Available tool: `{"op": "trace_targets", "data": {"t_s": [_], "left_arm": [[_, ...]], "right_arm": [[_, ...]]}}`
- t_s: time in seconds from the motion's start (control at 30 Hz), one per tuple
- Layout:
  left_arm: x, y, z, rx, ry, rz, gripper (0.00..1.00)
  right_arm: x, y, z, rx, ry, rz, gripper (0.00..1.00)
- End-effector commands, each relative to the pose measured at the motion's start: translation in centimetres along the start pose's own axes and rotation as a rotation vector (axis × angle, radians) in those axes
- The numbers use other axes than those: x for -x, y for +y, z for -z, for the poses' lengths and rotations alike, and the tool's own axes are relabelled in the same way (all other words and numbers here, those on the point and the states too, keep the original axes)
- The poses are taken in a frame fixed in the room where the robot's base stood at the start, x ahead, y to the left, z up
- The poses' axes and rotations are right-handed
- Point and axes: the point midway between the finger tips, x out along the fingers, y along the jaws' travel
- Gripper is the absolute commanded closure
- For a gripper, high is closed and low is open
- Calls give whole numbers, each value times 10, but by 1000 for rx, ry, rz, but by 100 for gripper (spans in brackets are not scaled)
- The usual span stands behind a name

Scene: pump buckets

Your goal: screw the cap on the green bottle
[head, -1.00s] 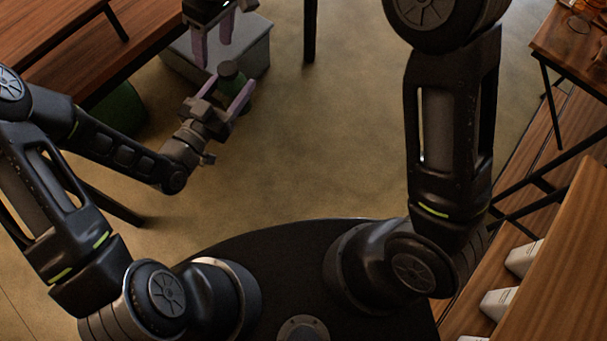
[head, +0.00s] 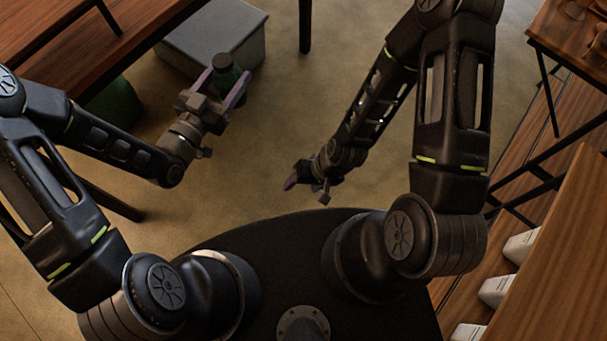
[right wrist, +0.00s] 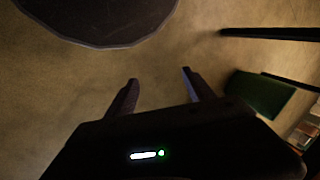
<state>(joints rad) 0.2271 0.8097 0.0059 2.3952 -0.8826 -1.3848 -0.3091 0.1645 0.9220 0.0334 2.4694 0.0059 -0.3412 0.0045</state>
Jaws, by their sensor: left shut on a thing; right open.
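The green bottle (head: 227,77) is upright between the fingers of my left gripper (head: 228,87), which is shut on it. Its top is dark and looks like a cap, but I cannot tell whether that is screwed down. My right gripper (head: 291,183) is low over the floor near my base, to the right of and below the bottle in the head view, well apart from it. In the right wrist view its fingers (right wrist: 160,90) are spread with nothing between them. The bottle does not show in that view.
A grey box (head: 210,32) stands on the floor behind the bottle. A wooden table (head: 60,50) is at the upper left, with a green bin (head: 118,107) under it. Wooden shelving (head: 560,250) with white containers is at the right. The floor between my arms is clear.

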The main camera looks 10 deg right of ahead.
Motion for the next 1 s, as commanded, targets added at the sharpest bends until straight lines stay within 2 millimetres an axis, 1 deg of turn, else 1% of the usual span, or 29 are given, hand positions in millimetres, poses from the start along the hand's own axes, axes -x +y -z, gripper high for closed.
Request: {"op": "trace_targets", "data": {"t_s": [0.03, 0.1, 0.17, 0.8, 0.87, 0.93, 1.0], "left_arm": [[0, 0, 1, -1, 3, 0, 100], [0, 0, 1, -1, 3, 0, 100], [0, 0, 1, -1, 3, 0, 100], [-1, -1, 2, -1, 4, 4, 100], [-1, -5, 2, -1, 4, 17, 100], [-2, -13, 4, -2, 5, 45, 100], [-4, -25, 7, -2, 6, 90, 100]], "right_arm": [[-1, 0, -12, 6, -18, 0, 38], [-2, 0, -20, 11, -32, 0, 38], [-2, 0, -23, 13, -36, 0, 38], [-2, 0, -22, 13, -35, 0, 38], [-2, 0, -22, 13, -35, 0, 38], [-2, 0, -22, 13, -35, 0, 38], [-2, 0, -22, 13, -35, 0, 38]]}}
